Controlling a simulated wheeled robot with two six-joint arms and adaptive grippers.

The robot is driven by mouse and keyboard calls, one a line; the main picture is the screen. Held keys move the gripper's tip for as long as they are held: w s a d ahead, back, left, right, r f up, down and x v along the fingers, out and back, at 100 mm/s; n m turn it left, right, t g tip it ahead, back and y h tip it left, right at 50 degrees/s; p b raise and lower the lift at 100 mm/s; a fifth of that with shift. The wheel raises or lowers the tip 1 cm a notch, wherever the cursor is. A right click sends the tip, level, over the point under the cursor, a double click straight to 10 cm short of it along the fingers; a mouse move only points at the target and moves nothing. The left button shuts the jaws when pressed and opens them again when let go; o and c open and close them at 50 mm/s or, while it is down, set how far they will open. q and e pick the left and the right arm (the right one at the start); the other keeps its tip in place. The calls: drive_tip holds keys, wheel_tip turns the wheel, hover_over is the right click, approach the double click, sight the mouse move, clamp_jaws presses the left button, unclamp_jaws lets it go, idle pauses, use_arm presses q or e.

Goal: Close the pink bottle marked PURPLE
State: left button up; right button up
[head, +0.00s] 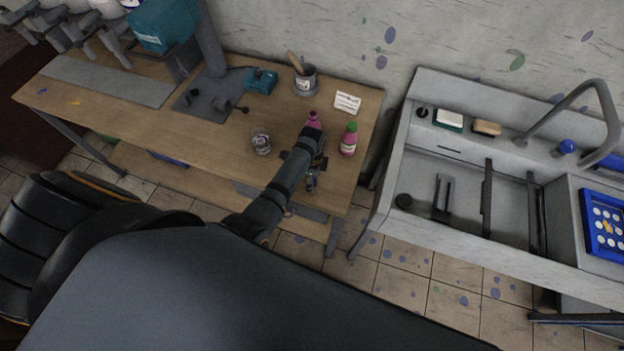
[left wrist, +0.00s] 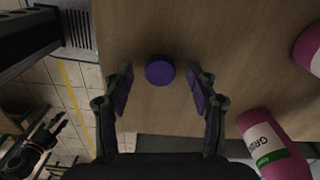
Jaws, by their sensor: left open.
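A round purple cap (left wrist: 160,72) lies on the wooden table in the left wrist view. My left gripper (left wrist: 160,84) is open, with one finger on each side of the cap. Any contact cannot be told. A pink bottle with a GREEN label (left wrist: 273,147) is at lower right there; in the head view it wears a green cap (head: 349,139). Another pink bottle (head: 313,119) stands behind my left gripper (head: 309,168) in the head view, partly hidden. A pink bottle (left wrist: 311,48) is cut off at the right edge of the left wrist view. No PURPLE marking is readable.
A metallic jar (head: 261,144), a cup with a wooden tool (head: 305,82), a white card (head: 347,102) and a teal box (head: 261,80) stand on the wooden table (head: 200,148). A grey sink unit (head: 470,180) is to the right. My right gripper (left wrist: 38,143) shows at lower left in the left wrist view.

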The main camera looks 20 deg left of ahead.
use_arm(q)
drive_tip(key=shift+f, duration=0.15)
drive_tip(key=c, duration=0.8)
drive_tip(key=shift+o, duration=0.2)
